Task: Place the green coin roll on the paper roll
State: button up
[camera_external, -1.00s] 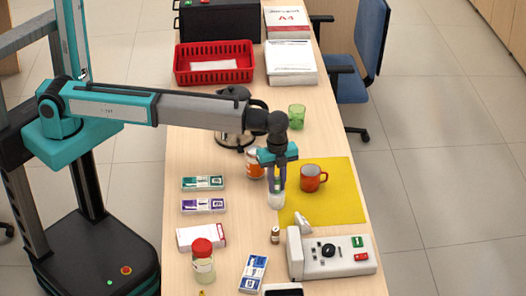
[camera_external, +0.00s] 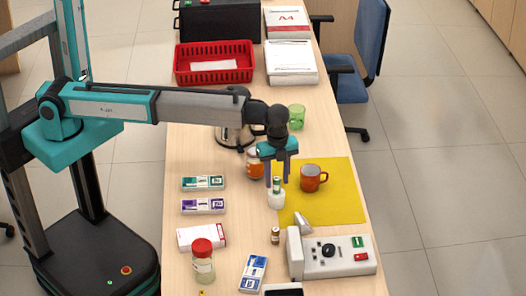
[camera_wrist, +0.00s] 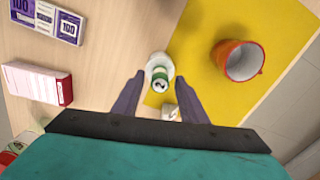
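The green coin roll (camera_external: 276,184), a small upright cylinder with a green band and a white part, stands on top of the white paper roll (camera_external: 276,201). In the wrist view the green coin roll (camera_wrist: 160,75) lies within the outline of the white paper roll (camera_wrist: 153,62). My gripper (camera_external: 277,181) is open above them. Its fingertips (camera_wrist: 159,76) are spread to either side of the coin roll, with gaps visible on both sides in the wrist view. Nothing is held.
An orange mug (camera_external: 311,178) stands on a yellow mat (camera_external: 340,208) to the right. An orange-labelled bottle (camera_external: 254,165) and a kettle (camera_external: 236,138) are behind. A grey device (camera_external: 330,256) is in front. Banknote bundles (camera_external: 203,205) lie to the left.

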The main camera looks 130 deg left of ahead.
aim_at(277, 178)
jog(key=shift+r+b, duration=1.05)
jog(key=shift+r, duration=3.75)
